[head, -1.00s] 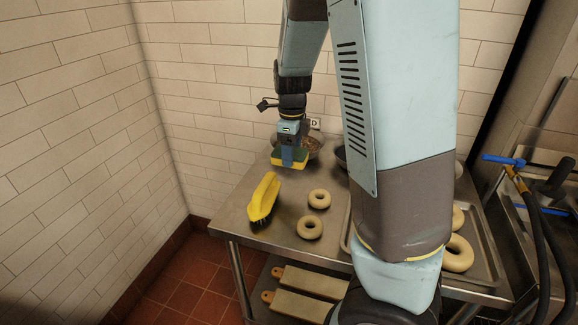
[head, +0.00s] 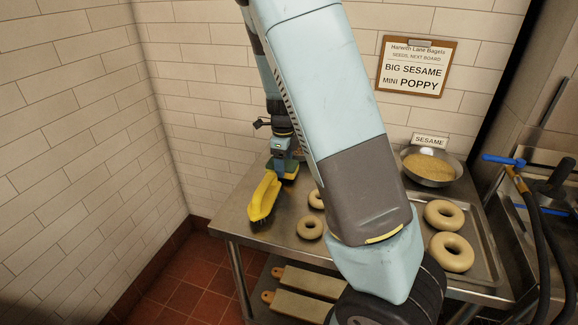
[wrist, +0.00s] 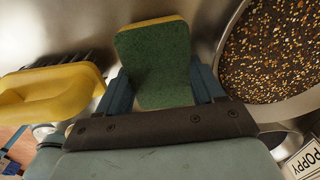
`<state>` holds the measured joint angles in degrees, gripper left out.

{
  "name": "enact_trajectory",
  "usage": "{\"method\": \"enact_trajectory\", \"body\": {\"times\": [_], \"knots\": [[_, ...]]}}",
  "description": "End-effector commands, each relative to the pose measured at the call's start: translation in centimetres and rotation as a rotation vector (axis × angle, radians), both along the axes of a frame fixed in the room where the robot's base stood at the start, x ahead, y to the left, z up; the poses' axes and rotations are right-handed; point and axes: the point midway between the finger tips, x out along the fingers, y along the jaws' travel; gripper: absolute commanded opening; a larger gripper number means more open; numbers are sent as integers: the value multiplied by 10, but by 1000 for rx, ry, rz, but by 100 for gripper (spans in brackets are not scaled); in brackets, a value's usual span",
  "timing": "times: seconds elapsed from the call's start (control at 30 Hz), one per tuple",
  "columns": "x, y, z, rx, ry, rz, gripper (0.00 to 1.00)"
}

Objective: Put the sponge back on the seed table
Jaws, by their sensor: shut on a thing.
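The sponge (wrist: 157,65) is yellow with a green scouring face. In the wrist view it sits between the two blue fingers of my gripper (wrist: 165,90), which is shut on it. In the head view my gripper (head: 284,160) is low over the left back part of the steel seed table (head: 243,218), just behind the yellow brush. The sponge (head: 290,175) shows there as a small yellow and green edge under the gripper. I cannot tell whether it touches the tabletop.
The yellow brush (head: 264,197) lies close beside the gripper. A poppy seed bowl (wrist: 282,45) is right of the sponge in the wrist view. Bagels (head: 309,228), a tray (head: 488,235) with bagels and a sesame bowl (head: 428,168) stand to the right. My arm hides the table's middle.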

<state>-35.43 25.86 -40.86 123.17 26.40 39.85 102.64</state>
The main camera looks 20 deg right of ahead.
Motion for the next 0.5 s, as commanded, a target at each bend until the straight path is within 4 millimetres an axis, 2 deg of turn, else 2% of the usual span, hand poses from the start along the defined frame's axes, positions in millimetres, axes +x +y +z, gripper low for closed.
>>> {"method": "enact_trajectory", "body": {"times": [0.1,0.47,0.5], "knots": [[-1,0,-13,-1,2,-1,34],[0,-1,-16,0,0,-1,34],[0,-1,-16,-1,-1,0,71]]}}
